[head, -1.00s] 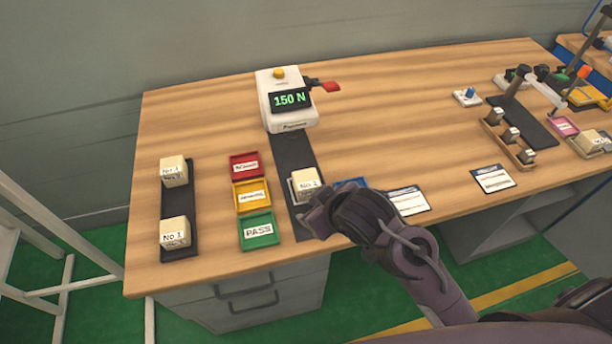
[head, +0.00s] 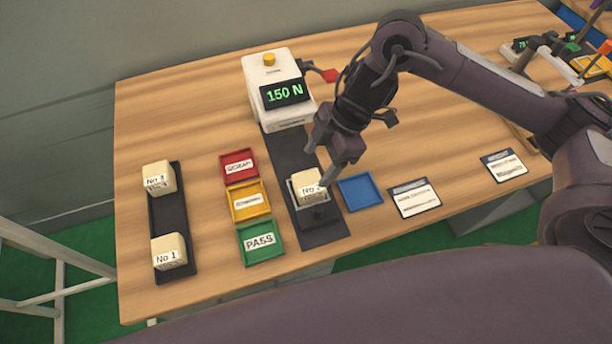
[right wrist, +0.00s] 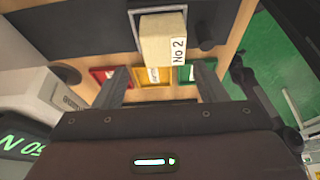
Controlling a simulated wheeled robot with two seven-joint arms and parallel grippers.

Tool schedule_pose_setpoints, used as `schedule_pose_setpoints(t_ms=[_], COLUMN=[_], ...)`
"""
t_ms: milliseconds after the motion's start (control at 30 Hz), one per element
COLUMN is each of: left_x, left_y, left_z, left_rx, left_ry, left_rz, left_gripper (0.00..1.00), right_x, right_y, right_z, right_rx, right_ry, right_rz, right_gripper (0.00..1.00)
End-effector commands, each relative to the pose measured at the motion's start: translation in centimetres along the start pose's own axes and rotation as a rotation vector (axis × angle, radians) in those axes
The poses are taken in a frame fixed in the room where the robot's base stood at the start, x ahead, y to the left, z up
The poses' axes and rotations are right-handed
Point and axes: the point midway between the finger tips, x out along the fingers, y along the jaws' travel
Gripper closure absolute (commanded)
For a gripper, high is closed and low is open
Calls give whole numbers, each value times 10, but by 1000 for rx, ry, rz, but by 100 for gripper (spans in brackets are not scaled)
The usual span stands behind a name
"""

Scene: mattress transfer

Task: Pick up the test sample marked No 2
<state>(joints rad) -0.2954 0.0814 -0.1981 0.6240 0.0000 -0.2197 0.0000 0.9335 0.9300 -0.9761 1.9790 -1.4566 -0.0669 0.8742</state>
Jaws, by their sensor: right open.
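The test sample marked No 2 (head: 309,184) is a cream block in a grey square holder (head: 293,193) on the dark strip in front of the force gauge. My right gripper (head: 328,165) is open and points down just above and behind the sample. In the right wrist view, the No 2 block (right wrist: 163,42) shows ahead of and between the two spread fingers (right wrist: 162,82), with nothing held. Two cream blocks, the lower one (head: 168,251) marked No 1, sit on a black tray at the left. My left gripper is not in view.
The white gauge (head: 262,98) reading 150 N stands behind the strip. Red (head: 238,167), yellow (head: 249,203) and green PASS (head: 262,241) trays lie left of the strip. A blue tray (head: 360,192) and a label card (head: 413,198) lie to the right.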

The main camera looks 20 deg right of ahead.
Motion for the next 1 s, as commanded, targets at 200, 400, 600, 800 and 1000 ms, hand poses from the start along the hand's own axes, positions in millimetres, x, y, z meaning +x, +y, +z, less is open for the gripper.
schedule_pose_setpoints(t_ms=[200, 400, 600, 800, 1000], left_x=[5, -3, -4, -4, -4], left_y=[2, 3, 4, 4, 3], left_z=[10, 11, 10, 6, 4], left_rx=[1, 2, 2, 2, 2], left_ry=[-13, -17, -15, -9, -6], left_rz=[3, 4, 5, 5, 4], left_gripper=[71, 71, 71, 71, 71], right_x=[24, 49, 73, 75, 75], right_y=[-2, -5, -5, -5, -5], right_z=[1, 2, 3, 3, 3], right_rx=[5, 5, 2, 1, 1], right_ry=[-1, -2, -2, -2, -2], right_rz=[-10, -9, -5, -4, -4], right_gripper=[35, 35, 35, 35, 53])
